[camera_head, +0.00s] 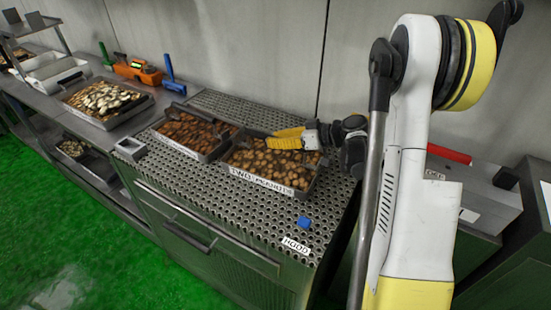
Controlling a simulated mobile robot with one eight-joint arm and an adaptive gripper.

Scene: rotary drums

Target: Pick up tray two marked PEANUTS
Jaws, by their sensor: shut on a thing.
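Tray two (262,181) is a dark metal tray full of brown nuts, with a white label on its front reading "TWO PEANUTS". It sits at the right on a perforated metal top. My gripper (275,139), with yellow fingers, reaches in from the right over the tray's back part and is shut on the tray. The fingers hide part of the back rim and some nuts, so the exact contact is hidden. The tray looks level; I cannot tell whether it is raised off the top.
A similar tray of dark brown pieces (190,135) stands close on the left. Farther left is a tray of pale pieces (105,100). A wall stands behind.

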